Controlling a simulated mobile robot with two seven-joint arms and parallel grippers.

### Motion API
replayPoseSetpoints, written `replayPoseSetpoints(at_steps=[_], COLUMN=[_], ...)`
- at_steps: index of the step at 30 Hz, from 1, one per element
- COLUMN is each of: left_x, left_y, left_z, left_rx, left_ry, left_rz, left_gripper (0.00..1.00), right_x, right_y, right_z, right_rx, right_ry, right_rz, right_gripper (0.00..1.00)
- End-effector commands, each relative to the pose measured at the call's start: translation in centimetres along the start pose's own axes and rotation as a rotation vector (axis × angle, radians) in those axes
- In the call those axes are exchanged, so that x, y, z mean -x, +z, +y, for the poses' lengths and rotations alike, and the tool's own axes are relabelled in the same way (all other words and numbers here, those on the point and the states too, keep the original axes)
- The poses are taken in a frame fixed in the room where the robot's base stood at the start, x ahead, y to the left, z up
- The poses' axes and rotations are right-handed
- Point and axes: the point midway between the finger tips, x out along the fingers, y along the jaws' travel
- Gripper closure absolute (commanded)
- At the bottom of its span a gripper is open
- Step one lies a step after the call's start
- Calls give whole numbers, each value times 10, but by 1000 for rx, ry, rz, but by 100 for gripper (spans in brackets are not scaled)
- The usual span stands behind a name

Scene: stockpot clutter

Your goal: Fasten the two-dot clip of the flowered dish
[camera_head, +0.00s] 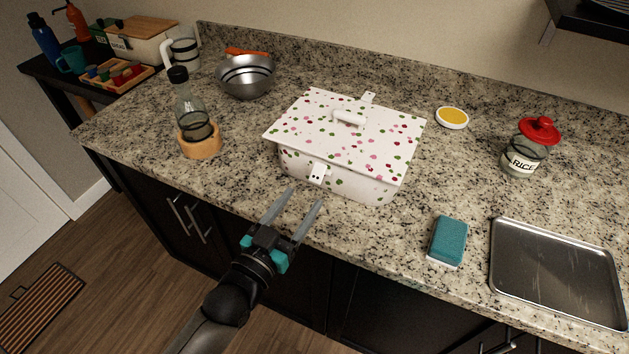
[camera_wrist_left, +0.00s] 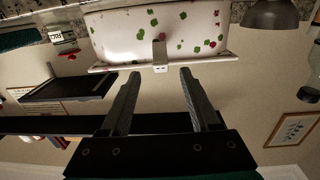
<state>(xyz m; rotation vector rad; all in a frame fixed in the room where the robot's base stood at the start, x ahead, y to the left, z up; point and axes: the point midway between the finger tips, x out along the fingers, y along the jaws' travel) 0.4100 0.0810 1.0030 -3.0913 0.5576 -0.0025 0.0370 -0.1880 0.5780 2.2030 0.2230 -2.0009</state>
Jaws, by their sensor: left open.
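The flowered dish (camera_head: 340,178) is a white box with pink, red and green spots, standing on the counter with its handled lid (camera_head: 385,135) on. A white clip with dark dots (camera_head: 318,173) is at the front edge of the lid; I cannot tell whether it is fastened. Another clip (camera_head: 369,98) is at the back edge. My left gripper (camera_head: 306,196) is open and empty, just in front of the front clip. In the left wrist view, which is upside down, this clip (camera_wrist_left: 160,54) lies between and beyond the fingertips (camera_wrist_left: 160,74). My right gripper is not visible.
A teal sponge (camera_head: 448,240) and a metal tray (camera_head: 555,272) lie to the right. A rice jar (camera_head: 524,158) and a yellow-topped small dish (camera_head: 452,117) stand behind them. A bottle in a wooden base (camera_head: 200,142) and a steel bowl (camera_head: 246,78) stand left.

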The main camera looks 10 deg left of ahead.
Motion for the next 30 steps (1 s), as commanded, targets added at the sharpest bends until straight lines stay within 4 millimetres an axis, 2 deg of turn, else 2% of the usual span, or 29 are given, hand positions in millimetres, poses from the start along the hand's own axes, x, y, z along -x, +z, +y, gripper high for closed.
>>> replayPoseSetpoints(at_steps=[6,12,18,26,30], left_x=[-36,-57,-66,-66,-66], left_y=[0,0,0,0,0], left_z=[0,0,0,0,0], left_rx=[1,1,1,1,1], left_ry=[1,0,1,1,1], left_rz=[1,0,-1,-1,-1], left_gripper=[38,38,38,38,53], right_x=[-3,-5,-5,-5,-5], right_y=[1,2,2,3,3], right_z=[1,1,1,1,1], right_rx=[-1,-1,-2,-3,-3], right_ry=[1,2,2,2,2], right_rz=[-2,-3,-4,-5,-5], right_gripper=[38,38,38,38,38])
